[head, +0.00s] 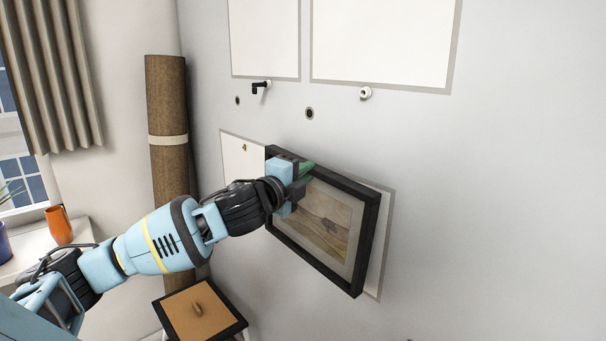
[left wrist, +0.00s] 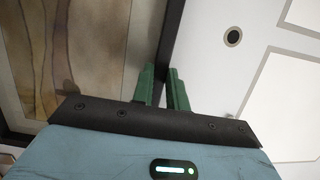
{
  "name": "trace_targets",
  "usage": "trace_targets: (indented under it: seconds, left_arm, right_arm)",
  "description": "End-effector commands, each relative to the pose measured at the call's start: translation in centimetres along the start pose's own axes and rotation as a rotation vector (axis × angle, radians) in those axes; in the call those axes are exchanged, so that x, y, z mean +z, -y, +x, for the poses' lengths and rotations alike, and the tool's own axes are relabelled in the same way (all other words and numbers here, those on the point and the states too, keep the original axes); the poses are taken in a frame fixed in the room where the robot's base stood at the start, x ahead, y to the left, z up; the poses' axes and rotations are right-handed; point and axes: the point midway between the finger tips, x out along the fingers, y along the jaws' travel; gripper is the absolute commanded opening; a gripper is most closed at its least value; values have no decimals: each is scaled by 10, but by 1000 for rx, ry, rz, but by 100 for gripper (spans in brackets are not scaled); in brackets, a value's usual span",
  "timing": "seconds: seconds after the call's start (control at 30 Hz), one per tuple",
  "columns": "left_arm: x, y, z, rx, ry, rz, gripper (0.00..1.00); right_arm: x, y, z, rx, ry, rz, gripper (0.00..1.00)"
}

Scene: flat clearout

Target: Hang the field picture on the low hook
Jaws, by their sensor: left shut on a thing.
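The field picture (head: 322,222) has a black frame, a pale mount and a brownish field scene. It hangs tilted in front of the wall, its left side higher than its right. My left gripper (head: 306,172) is shut on its top frame bar near the upper left corner. In the left wrist view, the green fingers (left wrist: 164,72) sit either side of the frame bar, with the picture (left wrist: 85,55) at left. A small brass hook (head: 244,147) is on the wall, left of and above the picture. Whether the picture touches the wall, I cannot tell. My right gripper is out of view.
A black hook (head: 260,87) and a white round peg (head: 365,93) are higher on the wall, near dark holes (head: 309,113). A rolled brown carpet (head: 167,125) stands at left. A cork-topped box or stool (head: 190,318) is below. The wall at right is clear.

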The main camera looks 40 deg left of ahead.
Motion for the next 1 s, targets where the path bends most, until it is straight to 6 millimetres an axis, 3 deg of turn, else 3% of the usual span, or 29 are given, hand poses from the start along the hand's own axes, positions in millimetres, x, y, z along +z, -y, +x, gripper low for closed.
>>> trace_targets:
  seconds: [1.0]
  left_arm:
    - [-7, 3, 23, -8, -2, 2, 0]
  right_arm:
    - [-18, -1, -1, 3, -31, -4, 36]
